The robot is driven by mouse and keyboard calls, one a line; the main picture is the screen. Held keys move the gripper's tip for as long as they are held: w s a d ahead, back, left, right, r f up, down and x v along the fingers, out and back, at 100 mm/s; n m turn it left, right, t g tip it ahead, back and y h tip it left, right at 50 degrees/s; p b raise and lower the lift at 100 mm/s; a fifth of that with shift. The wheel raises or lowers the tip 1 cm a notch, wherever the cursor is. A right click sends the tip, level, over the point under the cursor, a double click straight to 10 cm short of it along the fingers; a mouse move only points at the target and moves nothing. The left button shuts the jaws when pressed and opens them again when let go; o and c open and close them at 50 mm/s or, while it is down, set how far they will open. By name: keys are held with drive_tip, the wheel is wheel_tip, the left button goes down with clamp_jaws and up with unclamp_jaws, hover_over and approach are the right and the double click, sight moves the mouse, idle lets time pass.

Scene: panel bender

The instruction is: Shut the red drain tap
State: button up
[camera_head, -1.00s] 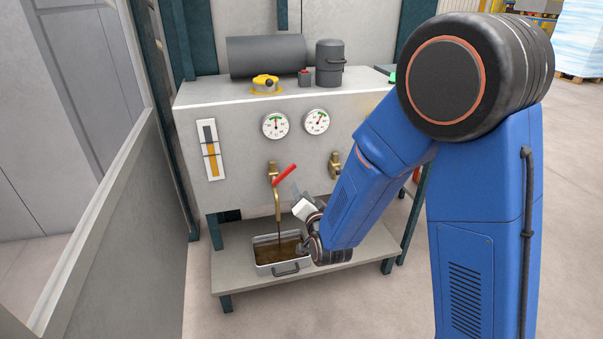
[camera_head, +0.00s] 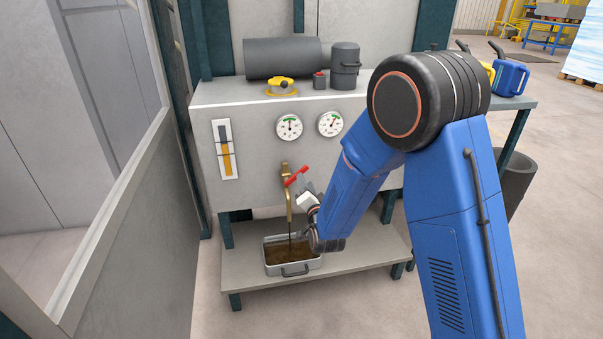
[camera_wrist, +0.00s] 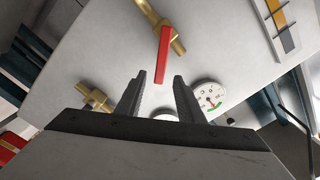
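The red drain tap's lever (camera_head: 297,176) slants up to the right from its brass body and spout (camera_head: 289,200) on the front of the grey tank. A thin dark stream runs from the spout into a metal tray (camera_head: 287,272) of brown liquid. My gripper (camera_head: 307,196) is just below and right of the lever; its fingers are hard to make out there. In the wrist view my gripper (camera_wrist: 160,75) is open, and the red lever (camera_wrist: 163,52) reaches its free end into the gap between the fingertips. No contact shows.
A second brass valve (camera_wrist: 97,100) and a pressure gauge (camera_wrist: 209,95) lie either side of my fingers in the wrist view. The tank (camera_head: 215,200) carries a sight glass (camera_head: 225,150). A grey wall panel (camera_head: 120,215) stands on the left. The shelf (camera_head: 365,250) is below.

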drive_tip(key=x, duration=0.8)
clamp_jaws()
